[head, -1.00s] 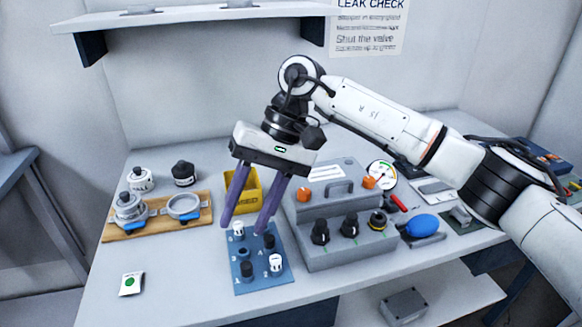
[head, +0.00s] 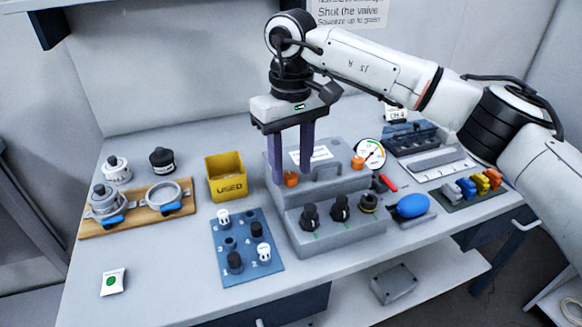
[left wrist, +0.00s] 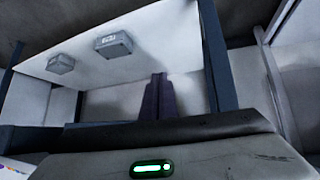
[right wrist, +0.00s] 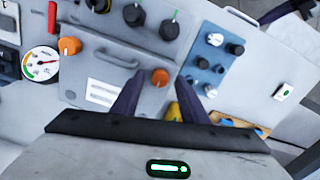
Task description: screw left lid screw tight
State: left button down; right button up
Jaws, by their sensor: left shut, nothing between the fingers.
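The grey box (head: 335,232) stands mid-bench with a handle on its raised lid. Its left lid screw, an orange knob (head: 291,179), is at the lid's left side. The right lid screw (head: 357,163) is a like orange knob. My right gripper (head: 291,172) points down with its purple fingers apart, one on either side of the left screw. The right wrist view shows the left screw (right wrist: 160,77) between the fingertips, with gaps at both sides. How deep the fingers reach around it is hard to tell. My left gripper (left wrist: 158,85) is shut and empty, away from the bench top.
A yellow bin (head: 226,187) stands just left of the box, and a blue plate (head: 236,273) with small knobs lies in front of it. A gauge (head: 369,154) and blue bulb (head: 412,206) are at the right. A wooden board (head: 100,226) lies left.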

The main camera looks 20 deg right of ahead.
jog(key=shift+f, duration=0.5)
jog(key=shift+c, duration=0.4)
grip_shut()
